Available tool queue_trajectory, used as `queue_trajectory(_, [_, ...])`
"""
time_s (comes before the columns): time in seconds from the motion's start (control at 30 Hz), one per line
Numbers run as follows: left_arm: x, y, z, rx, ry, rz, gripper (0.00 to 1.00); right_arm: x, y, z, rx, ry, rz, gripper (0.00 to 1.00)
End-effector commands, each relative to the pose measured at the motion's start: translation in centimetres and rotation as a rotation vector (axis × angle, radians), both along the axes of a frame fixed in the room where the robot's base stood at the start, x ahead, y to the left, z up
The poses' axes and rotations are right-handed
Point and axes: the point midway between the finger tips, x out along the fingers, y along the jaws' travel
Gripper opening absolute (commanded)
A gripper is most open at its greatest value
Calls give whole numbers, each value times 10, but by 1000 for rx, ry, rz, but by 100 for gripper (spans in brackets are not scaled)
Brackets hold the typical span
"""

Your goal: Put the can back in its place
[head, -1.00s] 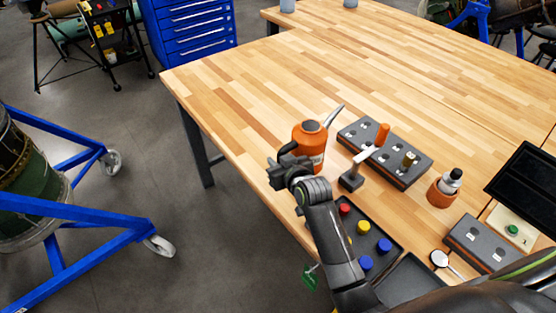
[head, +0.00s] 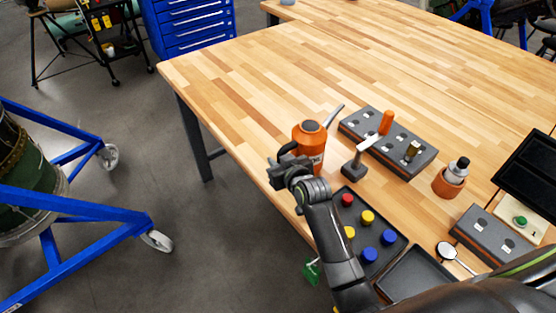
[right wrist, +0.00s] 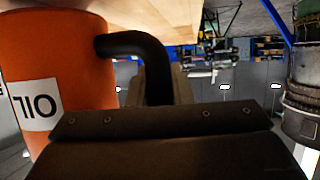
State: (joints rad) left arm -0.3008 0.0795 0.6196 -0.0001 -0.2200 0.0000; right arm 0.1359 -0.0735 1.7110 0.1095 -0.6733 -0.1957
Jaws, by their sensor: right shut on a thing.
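The can (head: 311,143) is an orange oil can with a dark cap, a thin grey spout to the upper right and a black handle on its left. It is upright at the table's left edge; I cannot tell whether its base touches the wood. My right gripper (head: 284,168) is shut on the handle. In the right wrist view the can (right wrist: 62,65) shows at the left with an upside-down OIL label, and its black handle (right wrist: 135,42) runs down between the fingers. My left gripper is not in view.
Right of the can are a small grey stand with an orange-handled tool (head: 354,170), a grey holed block (head: 425,160), a bottle in an orange cup (head: 450,178) and a tray of coloured caps (head: 348,198). The table's far part (head: 330,60) is clear. A blue frame (head: 80,215) stands left.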

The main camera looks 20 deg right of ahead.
Motion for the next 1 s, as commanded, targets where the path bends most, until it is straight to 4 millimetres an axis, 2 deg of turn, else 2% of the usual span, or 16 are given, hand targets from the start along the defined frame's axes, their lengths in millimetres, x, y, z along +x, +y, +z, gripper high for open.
queue_trajectory(0.83, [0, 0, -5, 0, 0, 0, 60, 0, 0, -11, -1, -2, -1, 0])
queue_trajectory(0.87, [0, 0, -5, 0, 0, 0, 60, 0, 0, -11, -1, -2, -1, 23])
queue_trajectory(1.0, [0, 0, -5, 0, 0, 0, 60, 0, 0, -11, -1, -2, 0, 42])
